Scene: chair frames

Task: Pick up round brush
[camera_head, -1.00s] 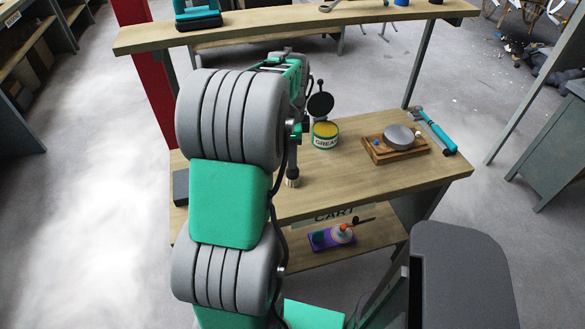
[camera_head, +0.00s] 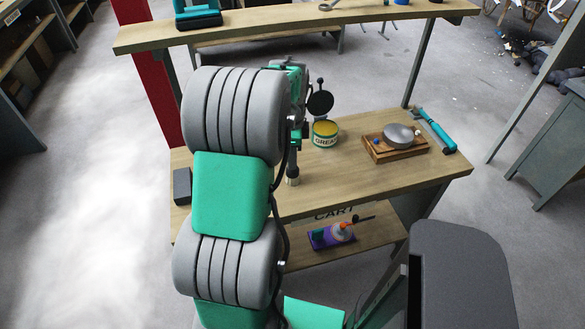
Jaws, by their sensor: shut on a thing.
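The round brush (camera_head: 292,180) shows as a small upright piece with a pale lower end, just right of my arm, over the left part of the cart's wooden top. My gripper (camera_head: 294,150) is above it, partly hidden behind my own arm links. It is shut on the brush. The upper part of the brush is hard to make out, and I cannot tell whether its lower end touches the top.
A grease tin (camera_head: 325,133) stands close to the right of my gripper. Farther right are a wooden tray (camera_head: 383,153) with a grey round piece and a teal-handled hammer (camera_head: 437,131). A raised shelf (camera_head: 270,27) spans behind. A dark block (camera_head: 182,186) sits at the left edge.

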